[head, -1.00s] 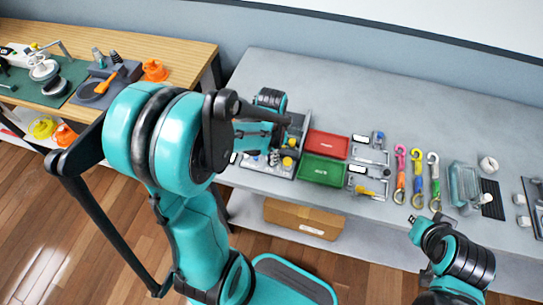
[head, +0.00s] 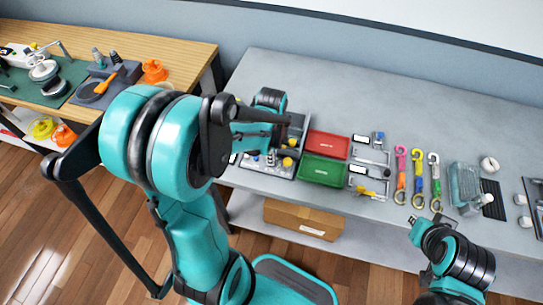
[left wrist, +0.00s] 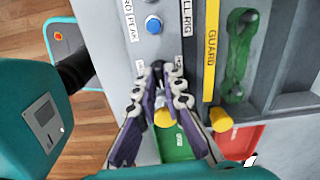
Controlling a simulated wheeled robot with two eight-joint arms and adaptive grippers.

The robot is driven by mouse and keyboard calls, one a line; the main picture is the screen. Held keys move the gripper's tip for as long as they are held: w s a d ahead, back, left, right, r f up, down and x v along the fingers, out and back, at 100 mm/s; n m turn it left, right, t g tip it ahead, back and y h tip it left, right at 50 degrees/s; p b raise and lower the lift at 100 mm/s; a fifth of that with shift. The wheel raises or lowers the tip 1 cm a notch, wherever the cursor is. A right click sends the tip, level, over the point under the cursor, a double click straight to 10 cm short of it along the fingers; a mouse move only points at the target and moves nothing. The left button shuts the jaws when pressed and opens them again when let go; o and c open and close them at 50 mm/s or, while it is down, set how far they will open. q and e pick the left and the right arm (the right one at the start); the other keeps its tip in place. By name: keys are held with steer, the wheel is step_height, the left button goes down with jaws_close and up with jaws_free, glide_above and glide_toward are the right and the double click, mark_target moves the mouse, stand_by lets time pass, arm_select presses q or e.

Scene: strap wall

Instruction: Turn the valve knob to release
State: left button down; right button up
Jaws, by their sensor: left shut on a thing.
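My left gripper (left wrist: 158,78) is shut on a small dark knob at its fingertips, beside a partly hidden white label on the grey panel (left wrist: 120,60). This looks like the valve knob; the fingers cover most of it. A yellow knob (left wrist: 163,118) shows between the fingers, nearer the camera. In the head view my left wrist and forearm hide much of the test rig (head: 262,165) at the table's left end. My right gripper (head: 424,223) is in front of the table's edge, away from the rig; its jaws are too small to read.
A yellow guard bar (left wrist: 211,45) and green strap part (left wrist: 238,50) stand right of the gripper. Red (head: 327,144) and green (head: 322,169) trays lie right of the rig. Several coloured straps lie farther right. The table's back is clear.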

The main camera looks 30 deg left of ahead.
arm_select(q)
steer(key=shift+m, duration=0.6)
steer(key=c, duration=1.9)
jaws_free()
steer(key=shift+r, duration=0.15)
step_height(320, 180, up, 12)
